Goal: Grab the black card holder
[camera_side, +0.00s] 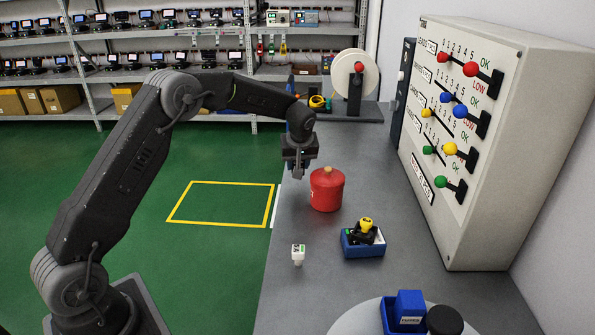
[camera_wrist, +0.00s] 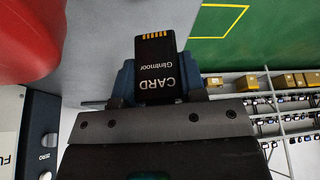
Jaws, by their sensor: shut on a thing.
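The black card holder (camera_wrist: 155,68), printed "CARD Glintmoor" with gold contacts at its far end, shows in the wrist view. My gripper (camera_wrist: 158,88) is shut on it, with blue finger parts on both sides. The card's near end is hidden by the gripper body. In the side view my gripper (camera_side: 299,165) hangs above the left edge of the grey bench, just left of and above the red canister. I cannot make out the card in that view.
A red canister (camera_side: 327,192) with a knobbed lid stands close to my gripper. A small white piece (camera_side: 298,252) and a blue base with a yellow knob (camera_side: 363,242) are nearer. A slider panel (camera_side: 470,120) stands at right. A spool (camera_side: 356,75) stands behind.

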